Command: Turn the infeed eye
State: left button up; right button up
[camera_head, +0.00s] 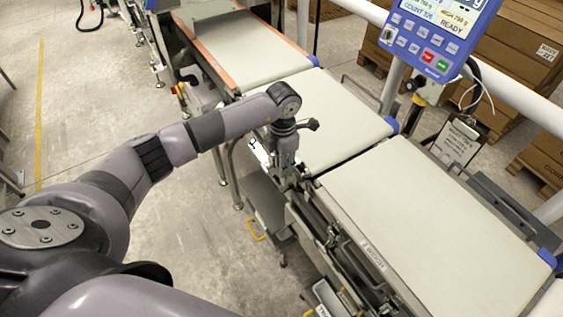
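My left arm reaches in from the left, and my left gripper (288,176) points down at the near side rail of the conveyor, by the joint between the middle belt (325,105) and the front belt (430,230). The gripper is small and seen from above and behind, so I cannot tell whether its fingers are open or shut, or whether they touch anything. I cannot clearly make out the infeed eye; the gripper covers part of the rail there. My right gripper is not in view.
A blue control panel (437,35) reading READY stands beyond the belts. A clipboard (455,140) hangs below it. White guard pipes and cardboard boxes (520,50) lie behind. The belts are bare. Open concrete floor (90,100) is at left.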

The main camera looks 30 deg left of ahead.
pick_arm(q)
jog(key=o, duration=0.4)
jog(key=shift+d, duration=0.15)
jog(key=shift+o, duration=0.2)
jog(key=shift+r, duration=0.1)
notch_tip(320, 180, up, 12)
jog(key=shift+f, duration=0.1)
